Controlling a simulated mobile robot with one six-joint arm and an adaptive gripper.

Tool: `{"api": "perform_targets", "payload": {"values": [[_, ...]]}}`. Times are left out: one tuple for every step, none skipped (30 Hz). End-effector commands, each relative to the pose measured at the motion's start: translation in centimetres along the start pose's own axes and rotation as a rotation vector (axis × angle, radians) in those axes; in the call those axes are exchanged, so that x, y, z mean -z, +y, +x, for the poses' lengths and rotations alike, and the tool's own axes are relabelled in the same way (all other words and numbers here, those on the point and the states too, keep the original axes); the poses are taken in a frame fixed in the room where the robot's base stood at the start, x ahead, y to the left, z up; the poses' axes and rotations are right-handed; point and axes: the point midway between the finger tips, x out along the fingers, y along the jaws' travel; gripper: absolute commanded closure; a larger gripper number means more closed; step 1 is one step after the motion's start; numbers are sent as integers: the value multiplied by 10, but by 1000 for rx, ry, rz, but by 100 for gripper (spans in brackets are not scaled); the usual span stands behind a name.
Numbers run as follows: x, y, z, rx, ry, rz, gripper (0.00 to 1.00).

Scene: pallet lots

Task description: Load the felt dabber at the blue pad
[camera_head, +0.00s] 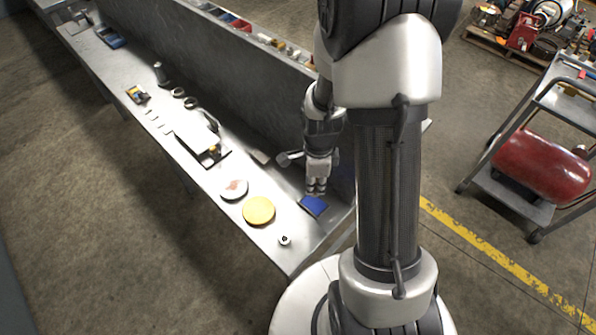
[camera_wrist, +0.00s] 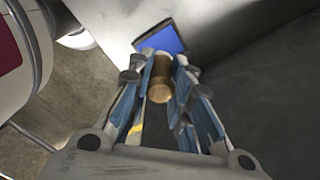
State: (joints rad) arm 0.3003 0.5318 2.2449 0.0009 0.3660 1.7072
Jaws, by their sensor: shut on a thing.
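The felt dabber (camera_wrist: 160,84) is a short brown cylinder with a tan end in the wrist view. My gripper (camera_wrist: 162,72) is shut on it, with one finger on each side. The blue pad (camera_wrist: 160,40) is a blue square with a dark rim, lying just beyond the dabber in the wrist view. In the head view the pad (camera_head: 313,205) lies on the metal bench near its right end. My gripper (camera_head: 316,188) is close above and behind it there. The dabber is not clearly visible in the head view. I cannot tell whether it touches the pad.
A yellow disc (camera_head: 259,211), a white disc with a reddish mark (camera_head: 235,189) and a small white round item (camera_head: 285,240) sit left of the pad on the bench (camera_head: 300,250). A tall back panel (camera_head: 215,70) runs behind. A cart with a red tank (camera_head: 541,166) stands right.

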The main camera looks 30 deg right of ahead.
Motion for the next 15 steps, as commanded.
{"api": "perform_targets", "payload": {"values": [[2,1,3,-1,0,0,100],[2,1,4,-1,0,0,100],[2,1,6,-1,0,-1,100],[2,1,7,0,0,-1,100],[2,1,9,-1,0,-1,100],[2,1,12,-1,0,-1,100],[2,1,15,-1,0,-1,100],[2,1,17,-1,0,-1,100],[2,1,21,-1,0,-1,100],[1,1,24,0,0,-1,100],[1,1,28,0,0,-1,100],[1,1,32,0,0,-1,100],[1,1,36,0,0,-1,100],[1,1,39,0,0,-1,100],[1,1,43,0,0,-1,100]]}}
